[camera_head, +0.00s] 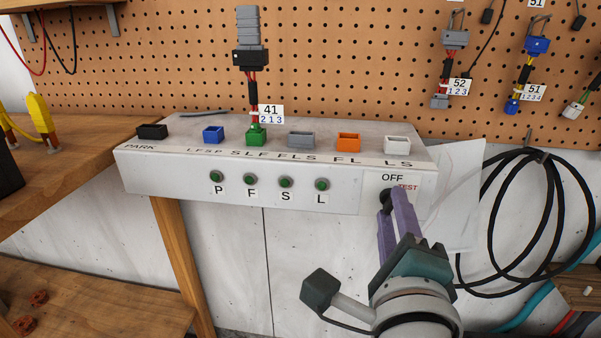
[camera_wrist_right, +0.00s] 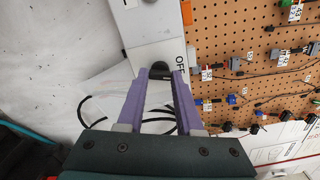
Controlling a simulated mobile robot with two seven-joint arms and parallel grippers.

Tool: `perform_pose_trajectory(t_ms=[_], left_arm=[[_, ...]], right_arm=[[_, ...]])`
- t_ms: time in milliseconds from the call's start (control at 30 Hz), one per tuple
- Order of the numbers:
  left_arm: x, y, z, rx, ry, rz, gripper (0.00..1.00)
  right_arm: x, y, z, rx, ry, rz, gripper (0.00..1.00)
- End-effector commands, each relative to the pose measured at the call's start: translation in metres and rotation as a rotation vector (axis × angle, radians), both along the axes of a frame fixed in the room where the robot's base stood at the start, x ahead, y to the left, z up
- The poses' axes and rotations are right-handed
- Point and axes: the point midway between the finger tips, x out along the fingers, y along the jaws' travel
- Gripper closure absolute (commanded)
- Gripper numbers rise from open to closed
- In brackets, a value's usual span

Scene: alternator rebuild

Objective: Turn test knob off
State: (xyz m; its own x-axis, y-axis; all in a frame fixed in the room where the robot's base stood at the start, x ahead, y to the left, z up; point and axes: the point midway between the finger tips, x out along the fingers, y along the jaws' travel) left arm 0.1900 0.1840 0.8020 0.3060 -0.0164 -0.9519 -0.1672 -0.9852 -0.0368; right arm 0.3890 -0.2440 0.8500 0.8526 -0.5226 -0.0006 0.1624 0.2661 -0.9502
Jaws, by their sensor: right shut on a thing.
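The black test knob (camera_head: 386,197) sits on the front face of the white test box (camera_head: 290,199), below the label OFF and left of the red label TEST. My right gripper (camera_head: 393,202) reaches up to it from below, with its purple fingers shut on the knob. The fingers hide much of the knob, so its pointer direction is hard to tell. In the right wrist view the dark knob (camera_wrist_right: 160,70) shows between the fingertips, close to the OFF label. My left gripper is in neither view.
Several coloured sockets line the box top; a connector tagged 41 (camera_head: 270,111) stands in the green one. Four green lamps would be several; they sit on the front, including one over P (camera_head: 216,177). Black cables (camera_head: 520,215) hang at right. A wooden bench (camera_head: 70,155) stands at left.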

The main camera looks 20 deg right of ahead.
Motion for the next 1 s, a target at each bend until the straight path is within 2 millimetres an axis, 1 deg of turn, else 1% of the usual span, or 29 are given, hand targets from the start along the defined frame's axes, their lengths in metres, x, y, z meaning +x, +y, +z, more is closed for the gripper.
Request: perform_pose_trajectory(t_ms=[33, 100, 433, 700, 1000], left_arm=[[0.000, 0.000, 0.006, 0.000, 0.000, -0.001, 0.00], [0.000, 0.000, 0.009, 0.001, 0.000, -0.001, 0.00], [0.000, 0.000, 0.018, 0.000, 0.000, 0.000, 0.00], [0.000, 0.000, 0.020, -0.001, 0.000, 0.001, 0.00], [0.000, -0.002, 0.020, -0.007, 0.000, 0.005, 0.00]], right_arm=[[0.000, 0.000, 0.002, -0.032, 0.022, 0.000, 1.00], [0.000, 0.001, 0.002, -0.079, 0.049, 0.000, 1.00], [0.000, 0.000, 0.001, -0.233, 0.143, -0.001, 1.00], [0.000, 0.000, 0.000, -0.280, 0.171, 0.000, 1.00], [0.000, 0.000, 0.000, -0.287, 0.175, 0.001, 1.00]])
